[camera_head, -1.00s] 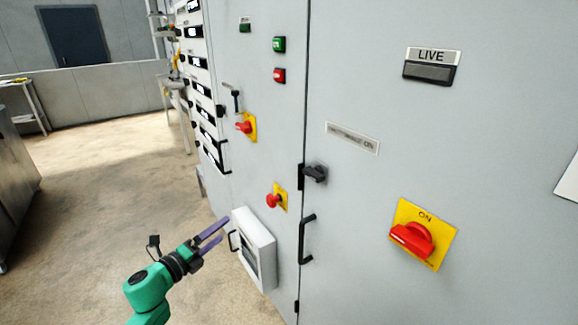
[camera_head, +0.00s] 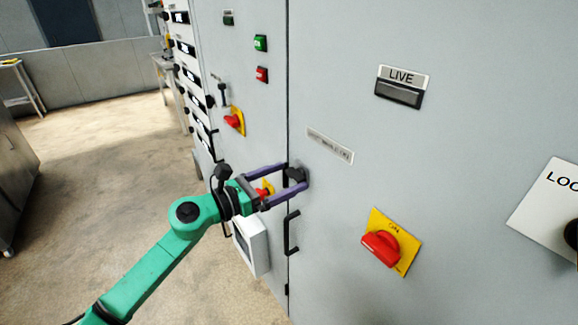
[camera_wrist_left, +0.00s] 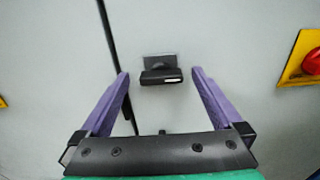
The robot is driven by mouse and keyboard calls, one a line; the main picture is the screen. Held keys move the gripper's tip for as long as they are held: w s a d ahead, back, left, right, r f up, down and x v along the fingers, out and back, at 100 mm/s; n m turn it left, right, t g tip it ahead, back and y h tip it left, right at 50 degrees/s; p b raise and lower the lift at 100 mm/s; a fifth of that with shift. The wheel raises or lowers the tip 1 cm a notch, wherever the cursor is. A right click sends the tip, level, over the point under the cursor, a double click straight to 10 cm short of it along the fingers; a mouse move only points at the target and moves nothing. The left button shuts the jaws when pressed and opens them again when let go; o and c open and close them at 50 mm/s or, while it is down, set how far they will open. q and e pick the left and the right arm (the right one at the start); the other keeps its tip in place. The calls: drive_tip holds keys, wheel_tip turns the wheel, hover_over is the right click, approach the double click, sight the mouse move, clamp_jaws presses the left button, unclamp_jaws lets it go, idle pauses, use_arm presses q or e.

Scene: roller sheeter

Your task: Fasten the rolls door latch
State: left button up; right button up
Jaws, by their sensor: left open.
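The door latch is a small black knob (camera_head: 296,174) on the grey cabinet door, right beside the dark vertical door seam. In the left wrist view the latch (camera_wrist_left: 161,76) shows as a dark bar lying across its plate. My left gripper (camera_head: 297,176) is open, with one purple finger above and one below the latch in the head view. In the left wrist view the fingertips stand to either side of it, with visible gaps; I cannot tell the exact depth. A black door handle (camera_head: 291,232) is below the latch. My right gripper is not in view.
A red rotary switch on a yellow plate (camera_head: 392,244) is to the lower right. A red emergency button (camera_head: 264,190) is partly hidden behind my left gripper. A white box (camera_head: 251,244) projects from the cabinet at lower left. Open floor (camera_head: 95,180) lies left.

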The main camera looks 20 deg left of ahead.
use_arm(q)
drive_tip(key=shift+w+d, duration=0.4)
drive_tip(key=shift+w, duration=0.1)
drive_tip(key=c, duration=1.4)
